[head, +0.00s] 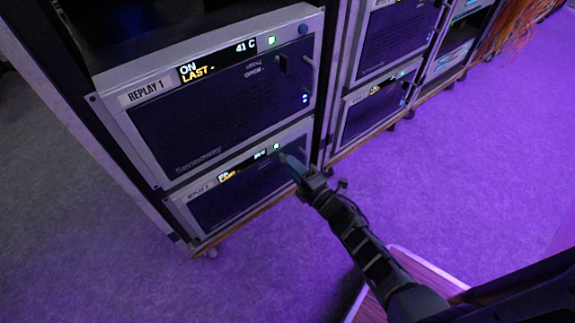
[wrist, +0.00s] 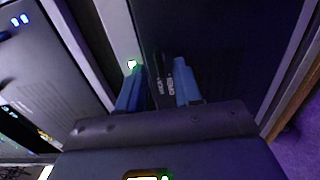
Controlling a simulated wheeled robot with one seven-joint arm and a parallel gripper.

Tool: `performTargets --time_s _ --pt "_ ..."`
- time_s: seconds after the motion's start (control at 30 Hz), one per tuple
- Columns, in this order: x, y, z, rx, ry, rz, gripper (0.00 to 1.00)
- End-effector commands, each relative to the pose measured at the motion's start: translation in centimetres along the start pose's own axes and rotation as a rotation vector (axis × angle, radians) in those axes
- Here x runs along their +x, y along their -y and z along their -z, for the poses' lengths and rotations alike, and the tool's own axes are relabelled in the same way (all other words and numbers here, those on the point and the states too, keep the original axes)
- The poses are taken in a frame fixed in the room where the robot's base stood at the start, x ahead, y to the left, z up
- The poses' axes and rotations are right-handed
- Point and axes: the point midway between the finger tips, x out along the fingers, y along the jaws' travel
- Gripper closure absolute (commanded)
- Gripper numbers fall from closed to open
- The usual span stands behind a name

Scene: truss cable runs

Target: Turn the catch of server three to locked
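Server three (head: 235,190) is the lower unit in the near rack, under the one labelled REPLAY 1; its own label is small and blurred. My gripper (head: 285,160) is at the right part of its front, by the small green light. In the wrist view, my gripper (wrist: 158,85) has its two blue fingers apart, close to the dark front panel (wrist: 210,30). Small white lettering, one word seeming to read OPEN, shows between them. The catch of server three is not clearly visible in either view, so its position cannot be told.
The REPLAY 1 server (head: 220,115) is right above, with a dark catch (head: 282,63) and a handle at its right. A second rack (head: 375,100) stands to the right. Purple-lit floor (head: 460,165) is open in front.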

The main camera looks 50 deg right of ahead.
Motion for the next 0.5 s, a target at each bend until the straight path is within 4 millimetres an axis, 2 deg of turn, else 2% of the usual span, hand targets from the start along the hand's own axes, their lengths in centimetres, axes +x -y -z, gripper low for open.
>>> performTargets --time_s 0.2,0.5 --pt "2.2 0.1 0.0 0.001 0.0 -0.001 0.66" --pt "2.5 0.0 0.0 0.002 0.001 0.0 0.66"
